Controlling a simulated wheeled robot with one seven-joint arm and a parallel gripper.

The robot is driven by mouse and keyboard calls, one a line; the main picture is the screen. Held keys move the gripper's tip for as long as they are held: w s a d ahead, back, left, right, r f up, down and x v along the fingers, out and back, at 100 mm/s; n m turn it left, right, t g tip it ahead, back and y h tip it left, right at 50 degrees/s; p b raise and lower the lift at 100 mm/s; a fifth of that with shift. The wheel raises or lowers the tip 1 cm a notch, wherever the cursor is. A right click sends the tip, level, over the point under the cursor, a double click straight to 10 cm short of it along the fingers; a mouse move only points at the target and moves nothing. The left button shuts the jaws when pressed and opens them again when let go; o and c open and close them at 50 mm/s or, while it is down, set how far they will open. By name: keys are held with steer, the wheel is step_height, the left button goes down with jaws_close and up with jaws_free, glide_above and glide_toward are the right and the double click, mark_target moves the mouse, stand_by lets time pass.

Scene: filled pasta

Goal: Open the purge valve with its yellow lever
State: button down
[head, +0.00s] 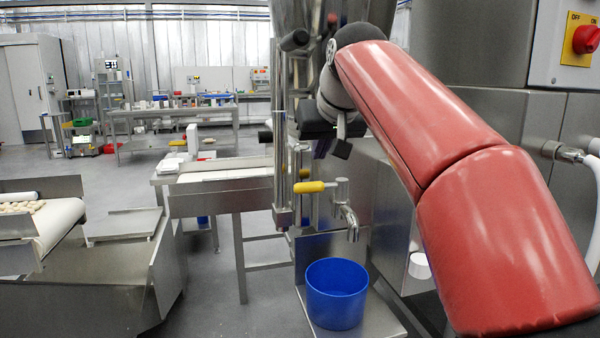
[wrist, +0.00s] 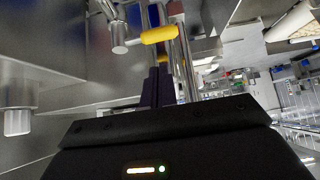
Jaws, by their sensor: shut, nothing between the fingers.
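The purge valve (head: 347,212) is a metal tap with its spout bent down. Its yellow lever (head: 310,187) lies level and points left in the head view. The valve (wrist: 118,36) and the yellow lever (wrist: 160,35) also show in the wrist view, beyond the fingertips. My gripper (head: 320,152) hangs above the lever in the head view, apart from it. Its dark fingers (wrist: 158,72) are shut and empty. My wrist and arm hide part of the machine behind.
A blue bucket (head: 337,300) stands below the spout on a metal shelf. Upright metal posts (head: 281,150) stand just left of the lever. A steel table (head: 220,200) is further left, and a conveyor (head: 55,225) is at the far left. A red switch (head: 586,40) is at upper right.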

steer(key=b+x, duration=0.1)
steer(key=x, duration=0.9)
steer(key=shift+d, duration=0.1)
steer(key=shift+s+d, duration=0.1)
steer(key=shift+s, duration=0.1)
